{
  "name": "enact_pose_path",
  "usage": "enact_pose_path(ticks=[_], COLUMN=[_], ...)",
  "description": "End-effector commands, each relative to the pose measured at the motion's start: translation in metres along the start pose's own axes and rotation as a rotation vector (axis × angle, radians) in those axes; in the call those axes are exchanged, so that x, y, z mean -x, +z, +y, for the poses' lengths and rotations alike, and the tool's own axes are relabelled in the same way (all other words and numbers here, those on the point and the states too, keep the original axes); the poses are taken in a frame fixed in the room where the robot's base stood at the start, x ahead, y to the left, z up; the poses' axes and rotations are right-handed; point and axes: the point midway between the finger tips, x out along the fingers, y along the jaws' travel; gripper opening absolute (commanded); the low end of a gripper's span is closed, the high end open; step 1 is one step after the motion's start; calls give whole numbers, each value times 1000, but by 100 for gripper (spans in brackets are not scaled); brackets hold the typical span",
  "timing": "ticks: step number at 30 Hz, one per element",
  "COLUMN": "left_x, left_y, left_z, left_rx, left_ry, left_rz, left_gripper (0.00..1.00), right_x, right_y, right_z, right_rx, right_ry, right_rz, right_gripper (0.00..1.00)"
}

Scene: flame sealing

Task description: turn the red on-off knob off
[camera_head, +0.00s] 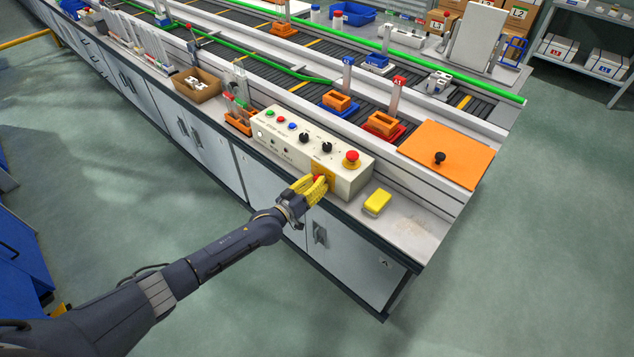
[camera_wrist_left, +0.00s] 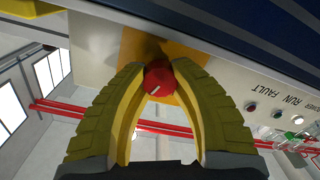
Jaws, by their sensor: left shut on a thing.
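The red on-off knob (camera_wrist_left: 158,80) sits on an orange-yellow plate (camera_wrist_left: 190,54) on the front face of the beige control box (camera_head: 276,148). My left gripper (camera_head: 320,180) has yellow ribbed fingers and is at this face. In the left wrist view, the fingertips (camera_wrist_left: 158,68) are closed on both sides of the red knob. A white mark on the knob runs at a slant. In the head view the fingers hide most of the knob. My right gripper is not in view.
A red mushroom button (camera_head: 351,157) on a yellow base and two black knobs sit on the box's top. A yellow block (camera_head: 377,202) lies on the bench right of the gripper. An orange board (camera_head: 446,153) with a black handle is farther right.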

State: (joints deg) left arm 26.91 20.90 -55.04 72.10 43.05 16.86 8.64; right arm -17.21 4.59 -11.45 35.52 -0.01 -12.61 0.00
Motion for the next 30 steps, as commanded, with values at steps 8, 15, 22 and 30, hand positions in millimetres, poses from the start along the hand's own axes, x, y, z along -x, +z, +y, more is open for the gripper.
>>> enact_pose_path(ticks=[8, 15, 22, 30], left_x=[-1, -1, -1, -1], left_y=[-1, -1, -2, -2], left_z=[1, 0, 0, 0], left_rx=[134, 184, 190, 189], left_ry=[1, 1, 1, 1], left_rz=[-2, -3, -3, -3], left_gripper=[0, 0, 0, 35], right_x=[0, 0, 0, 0], right_y=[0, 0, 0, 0], right_z=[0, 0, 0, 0], right_rx=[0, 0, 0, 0], right_ry=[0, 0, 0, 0], right_rz=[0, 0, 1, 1], right_gripper=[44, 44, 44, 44])
